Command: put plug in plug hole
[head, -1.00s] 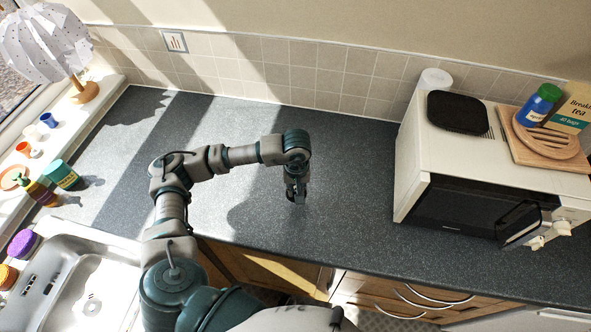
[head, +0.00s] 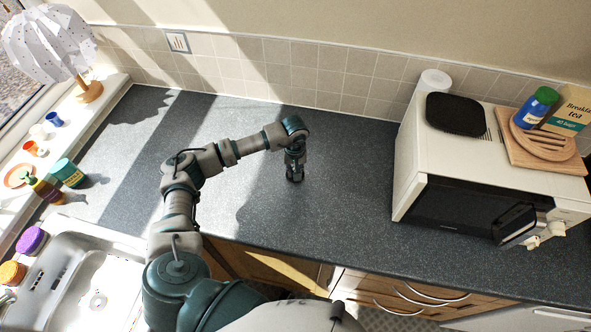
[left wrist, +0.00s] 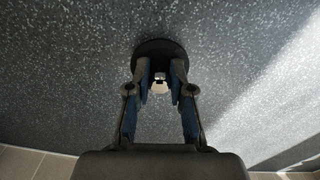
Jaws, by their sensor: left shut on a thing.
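The plug (left wrist: 160,47) is a dark round disc with a small shiny metal fitting at its middle. In the left wrist view it is at the tips of my left gripper (left wrist: 161,73), whose fingers are shut on the fitting. In the head view my left gripper (head: 294,176) points down at the worktop, and the plug is hard to make out under it. I cannot tell whether the plug touches the worktop. The plug hole (head: 98,301) is a round metal drain in the sink (head: 65,285) at lower left, well away from the gripper. My right gripper is out of view.
The dark speckled worktop (head: 345,205) is clear around my left gripper. A white microwave (head: 410,170) stands at right. A green tub (head: 67,172), a bottle (head: 46,190) and a purple scrubber (head: 31,240) stand near the sink. My left arm spans the worktop beside the sink.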

